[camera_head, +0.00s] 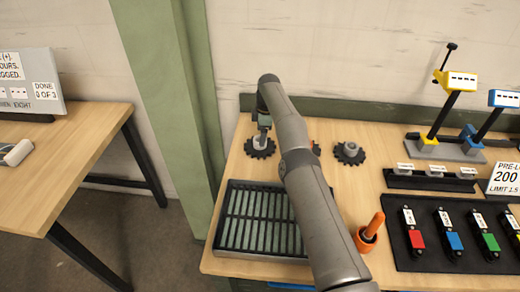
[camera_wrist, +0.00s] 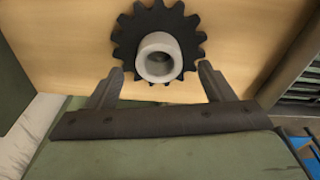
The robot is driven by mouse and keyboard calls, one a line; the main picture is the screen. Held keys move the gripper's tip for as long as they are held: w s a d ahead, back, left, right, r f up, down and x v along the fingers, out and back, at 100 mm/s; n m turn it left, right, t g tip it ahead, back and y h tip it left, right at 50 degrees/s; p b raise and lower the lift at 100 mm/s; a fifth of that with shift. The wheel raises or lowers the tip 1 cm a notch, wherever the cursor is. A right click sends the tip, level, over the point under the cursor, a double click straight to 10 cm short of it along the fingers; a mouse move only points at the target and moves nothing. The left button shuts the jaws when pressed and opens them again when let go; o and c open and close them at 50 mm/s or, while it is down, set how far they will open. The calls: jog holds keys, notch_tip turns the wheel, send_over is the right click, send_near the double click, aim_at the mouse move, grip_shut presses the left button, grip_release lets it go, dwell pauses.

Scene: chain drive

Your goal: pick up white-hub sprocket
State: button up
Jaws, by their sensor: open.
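The white-hub sprocket (camera_head: 259,148) is a black toothed wheel with a pale hub, lying flat on the wooden bench at its back left. It also shows in the wrist view (camera_wrist: 160,58), hub facing the camera. My gripper (camera_head: 263,124) is directly above it in the head view, hiding part of it. In the wrist view my gripper (camera_wrist: 160,82) is open, with one finger on each side below the hub and nothing between them. I cannot tell the remaining height between fingertips and hub.
A second sprocket with a grey hub (camera_head: 349,152) lies to the right. Something orange-brown is partly hidden behind my arm. A slatted black tray (camera_head: 232,251) stands in front, an orange holder (camera_head: 367,238) right of my arm. A green post (camera_head: 172,90) stands left of the bench.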

jog(key=f, duration=0.1)
jog(key=f+b, duration=0.2)
jog(key=f, duration=0.1)
jog(key=shift+a, duration=0.25)
grip_shut()
jog(key=shift+r, duration=0.15)
